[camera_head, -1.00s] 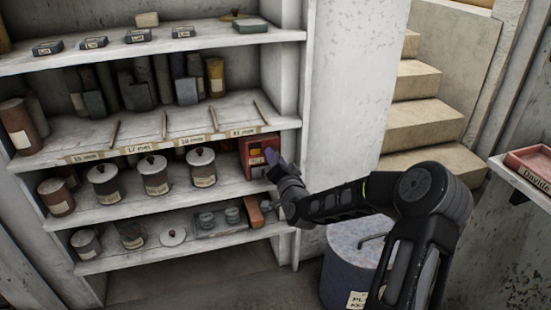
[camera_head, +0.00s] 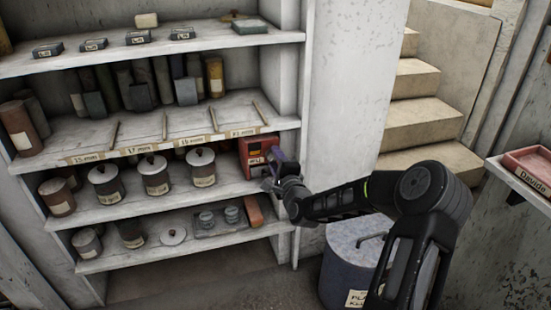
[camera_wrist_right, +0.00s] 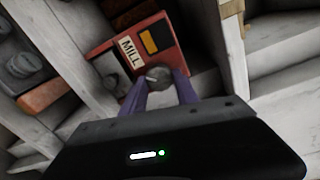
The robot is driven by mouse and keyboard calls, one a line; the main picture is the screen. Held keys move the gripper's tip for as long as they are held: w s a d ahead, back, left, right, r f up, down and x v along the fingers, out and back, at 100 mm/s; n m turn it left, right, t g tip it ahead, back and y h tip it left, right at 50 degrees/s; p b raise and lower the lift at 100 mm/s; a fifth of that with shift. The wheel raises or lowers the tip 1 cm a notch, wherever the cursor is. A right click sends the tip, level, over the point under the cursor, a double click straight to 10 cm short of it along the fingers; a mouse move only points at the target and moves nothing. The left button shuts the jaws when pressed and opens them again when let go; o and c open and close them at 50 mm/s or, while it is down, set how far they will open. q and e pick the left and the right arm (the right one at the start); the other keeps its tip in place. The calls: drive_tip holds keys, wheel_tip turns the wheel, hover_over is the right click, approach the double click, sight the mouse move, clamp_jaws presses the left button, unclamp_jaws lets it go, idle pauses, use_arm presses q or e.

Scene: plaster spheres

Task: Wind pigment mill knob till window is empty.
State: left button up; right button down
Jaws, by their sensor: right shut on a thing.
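The pigment mill (camera_head: 250,162) is a red box at the right end of a shelf. In the right wrist view the mill (camera_wrist_right: 112,58) shows a white MILL label, a small window (camera_wrist_right: 149,42) filled orange-yellow, and a grey round knob (camera_wrist_right: 158,76). My right gripper (camera_head: 273,160) is at the mill's front. In the wrist view its purple fingers (camera_wrist_right: 160,84) are closed on the knob, one on each side. The head view hides the knob behind the fingers. My left gripper is not in view.
Lidded jars (camera_head: 155,178) stand left of the mill on the same shelf. The shelf below holds small pots on a tray (camera_head: 222,230) and an orange-brown block (camera_head: 254,212). A white wall post (camera_head: 287,80) rises close by. A blue-grey bin (camera_head: 348,262) stands on the floor under my right arm.

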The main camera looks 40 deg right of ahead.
drive_tip(key=m+p, duration=0.1)
drive_tip(key=m, duration=0.4)
drive_tip(key=shift+f+m, duration=0.1)
drive_tip(key=shift+m, duration=0.3)
drive_tip(key=c, duration=0.9)
unclamp_jaws()
drive_tip(key=p+v, duration=0.2)
drive_tip(key=v, duration=0.5)
drive_tip(key=shift+s+a, duration=0.1)
drive_tip(key=shift+s, duration=0.3)
